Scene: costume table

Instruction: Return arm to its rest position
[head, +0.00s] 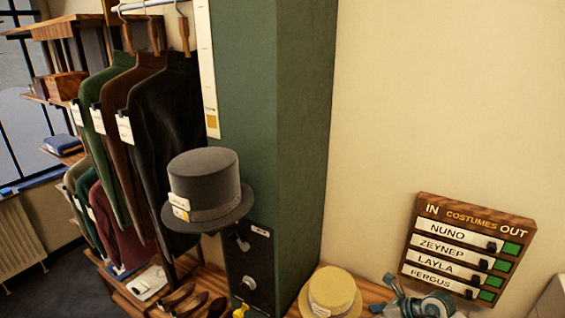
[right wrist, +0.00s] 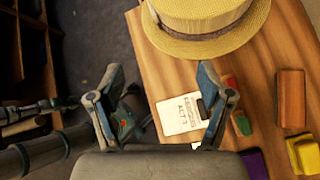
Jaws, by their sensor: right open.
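My right gripper (right wrist: 161,80) is open in the right wrist view, with its two fingers spread wide and nothing between them. In the head view, blue-grey parts of my right arm and gripper (head: 412,300) show at the bottom edge, just right of the yellow straw hat (head: 332,292). The straw hat also shows at the top of the right wrist view (right wrist: 205,22), beyond the fingertips and apart from them. It sits on the wooden table (right wrist: 170,75). My left gripper cannot be made out in either view.
A grey top hat (head: 207,188) is at the green pillar (head: 300,120), above a black hook panel (head: 250,265). A name board (head: 468,248) stands behind my right arm. A white card (right wrist: 182,108) and several coloured blocks lie on the table. Garments hang at left.

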